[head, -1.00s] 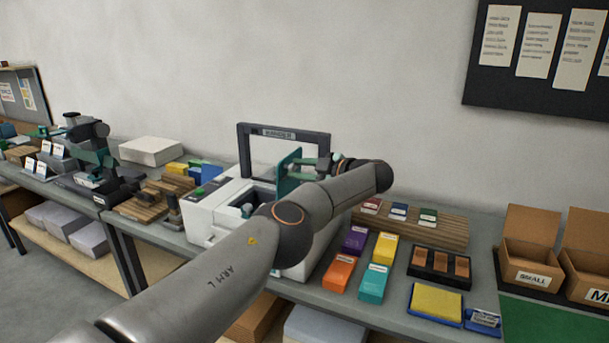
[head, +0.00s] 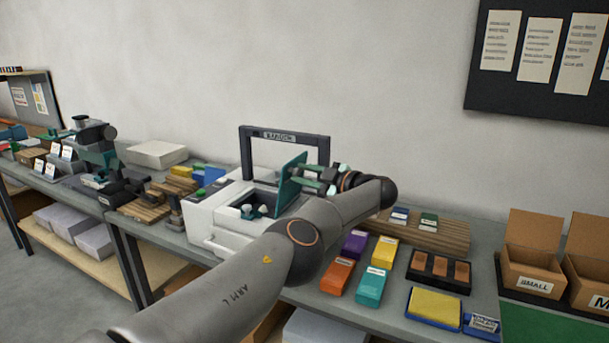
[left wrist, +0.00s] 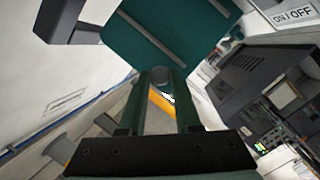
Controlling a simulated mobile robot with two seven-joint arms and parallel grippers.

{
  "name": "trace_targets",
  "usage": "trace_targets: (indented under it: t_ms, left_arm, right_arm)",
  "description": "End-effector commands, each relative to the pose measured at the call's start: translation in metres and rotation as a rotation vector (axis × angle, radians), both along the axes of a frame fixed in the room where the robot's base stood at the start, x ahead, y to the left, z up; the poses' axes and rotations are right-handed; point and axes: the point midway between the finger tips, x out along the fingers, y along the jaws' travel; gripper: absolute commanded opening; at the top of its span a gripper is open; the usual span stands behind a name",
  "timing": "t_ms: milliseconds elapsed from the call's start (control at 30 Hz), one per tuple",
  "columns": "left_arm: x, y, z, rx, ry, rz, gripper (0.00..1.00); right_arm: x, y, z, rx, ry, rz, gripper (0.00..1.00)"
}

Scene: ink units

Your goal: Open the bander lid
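The bander (head: 215,215) is a white machine with a dark arch (head: 283,137) over it, in the middle of the head view. Its teal lid (head: 291,184) stands raised at the right of the opening and leans to the right. My left gripper (head: 318,180) is at the right of the lid, its fingers pointing at it. In the left wrist view the teal lid (left wrist: 170,35) fills the top, and the green fingers (left wrist: 161,78) close around a grey round knob (left wrist: 160,75) at its edge. My left arm hides the machine's lower right. My right gripper is not in view.
Orange, purple, yellow and teal boxes (head: 371,285) lie on the bench right of the bander. A wooden rack (head: 430,238) stands behind them. Cardboard boxes (head: 531,250) are at the far right. Wooden slats (head: 150,205) and a dark device (head: 100,160) are left.

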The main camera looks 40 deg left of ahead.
Motion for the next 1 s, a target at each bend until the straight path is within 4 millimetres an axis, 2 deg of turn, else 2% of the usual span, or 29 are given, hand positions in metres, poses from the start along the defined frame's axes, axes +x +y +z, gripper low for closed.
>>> trace_targets:
  t_ms: [33,267,500,633,767,1000]
  left_arm:
    - [0.001,0.000,0.000,0.001,0.000,-0.004,0.37]
    - [0.000,0.000,0.000,0.000,0.000,-0.001,0.61]
    - [0.000,0.000,0.000,-0.001,0.000,0.001,0.61]
    - [0.000,-0.008,0.002,-0.002,-0.001,-0.003,0.61]
    - [0.000,-0.025,0.005,-0.002,0.001,-0.004,0.61]
    - [-0.002,-0.080,0.006,0.001,-0.001,-0.005,0.61]
  right_arm:
    - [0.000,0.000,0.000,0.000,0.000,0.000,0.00]
    - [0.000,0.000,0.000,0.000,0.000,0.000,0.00]
    - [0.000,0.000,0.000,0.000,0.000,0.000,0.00]
    - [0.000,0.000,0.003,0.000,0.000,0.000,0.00]
    - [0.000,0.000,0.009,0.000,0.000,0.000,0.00]
    - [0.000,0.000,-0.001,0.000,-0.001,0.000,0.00]
